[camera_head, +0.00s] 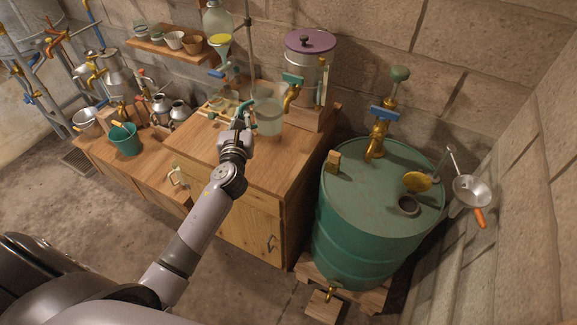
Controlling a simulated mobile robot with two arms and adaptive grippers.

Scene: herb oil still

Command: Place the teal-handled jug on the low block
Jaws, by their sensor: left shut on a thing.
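The teal-handled jug (269,117) is a clear, whitish vessel over the wooden cabinet top, in front of the purple-lidded pot. It looks upright. My left gripper (242,117) is at its left side, shut on the teal handle, and partly hides that handle. I cannot tell whether the jug's base touches the cabinet top. A low wooden block (323,307) sits on the floor at the foot of the green drum, under its small brass tap. Its visible top is bare. My right gripper is not in view.
The wooden cabinet (235,217) has a clear front top. The purple-lidded pot (303,67) with a brass tap stands behind the jug. The green drum (337,222) stands right of the cabinet, with a ladle (470,190) beside it. A teal bucket (125,139) stands on the lower left bench.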

